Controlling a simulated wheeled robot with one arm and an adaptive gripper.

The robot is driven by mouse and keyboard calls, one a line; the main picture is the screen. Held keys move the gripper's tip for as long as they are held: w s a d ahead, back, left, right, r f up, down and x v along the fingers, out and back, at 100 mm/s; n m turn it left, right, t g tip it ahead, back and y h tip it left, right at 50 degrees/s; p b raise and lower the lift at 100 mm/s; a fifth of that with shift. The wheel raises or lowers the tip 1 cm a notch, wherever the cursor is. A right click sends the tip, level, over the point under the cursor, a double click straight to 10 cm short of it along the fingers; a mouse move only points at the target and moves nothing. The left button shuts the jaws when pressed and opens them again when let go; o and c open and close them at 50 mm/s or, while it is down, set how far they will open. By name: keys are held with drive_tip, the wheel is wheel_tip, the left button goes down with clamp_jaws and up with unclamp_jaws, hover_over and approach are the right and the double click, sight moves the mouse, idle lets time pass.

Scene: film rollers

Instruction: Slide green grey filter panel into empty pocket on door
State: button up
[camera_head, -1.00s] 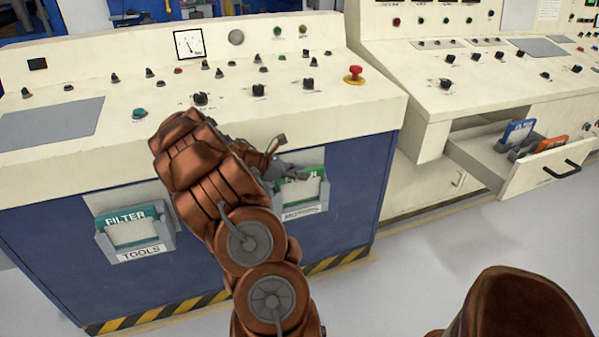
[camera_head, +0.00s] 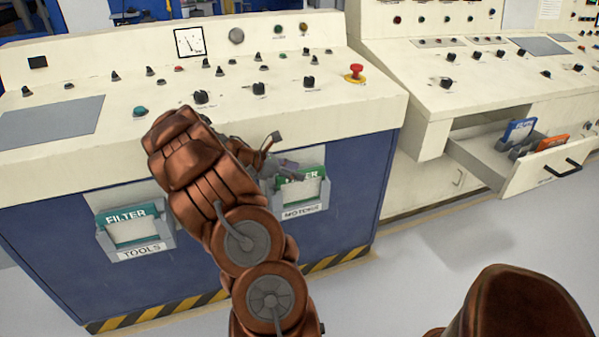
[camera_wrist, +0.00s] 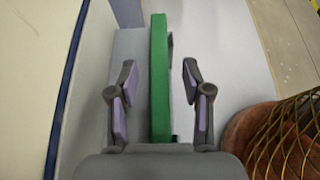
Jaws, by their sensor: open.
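One green filter panel (camera_head: 312,187) with a pale lower part stands in the right pocket (camera_head: 300,212), labelled MOTORS, on the door's front. A like green panel (camera_head: 126,216) stands in the left pocket (camera_head: 137,252), labelled TOOLS. My gripper (camera_head: 283,160) is at the top of the right pocket, partly hidden by my arm. In the wrist view my gripper (camera_wrist: 158,68) is open, with the green panel's edge (camera_wrist: 159,75) between its fingers. Gaps show on both sides, and the panel appears free of the fingers.
The blue cabinet front (camera_head: 220,270) is behind the pockets, under a cream console top with knobs and a red button (camera_head: 354,73). At right, an open drawer (camera_head: 520,183) holds a blue panel (camera_head: 519,131) and an orange one (camera_head: 552,143). Floor in front is clear.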

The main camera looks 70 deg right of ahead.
drive_tip(key=v, duration=1)
idle(0.3)
